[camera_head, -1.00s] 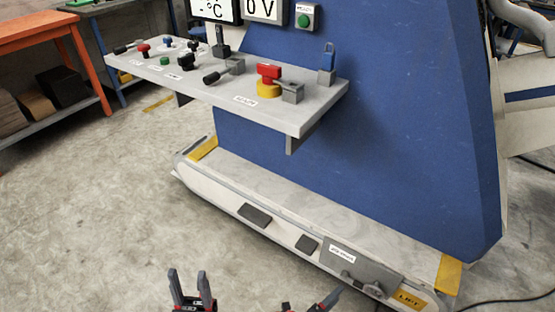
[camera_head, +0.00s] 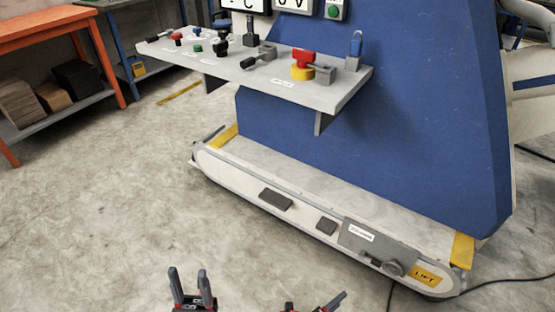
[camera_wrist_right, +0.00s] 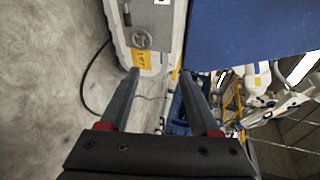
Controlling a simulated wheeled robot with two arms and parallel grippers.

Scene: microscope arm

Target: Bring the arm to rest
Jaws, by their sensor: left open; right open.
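A blue machine column (camera_head: 370,120) stands on a long white base (camera_head: 290,205) with yellow corner marks. A grey control shelf (camera_head: 330,92) on its front carries levers, coloured knobs and a red-and-yellow switch (camera_head: 303,66). A grey box with a round knob (camera_head: 392,268) sits at the base's right end by a yellow LIFT label (camera_head: 425,275); the knob also shows in the right wrist view (camera_wrist_right: 142,39). My left gripper (camera_head: 188,285) is open and empty at the bottom of the head view. My right gripper (camera_head: 318,302) is open, empty and apart from the base.
An orange workbench (camera_head: 50,35) with boxes on its lower shelf stands at the left. A dark cable (camera_head: 510,283) runs over the floor by the base's right end. White machine arm parts (camera_head: 530,75) show at the right edge. The concrete floor (camera_head: 110,200) at left is clear.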

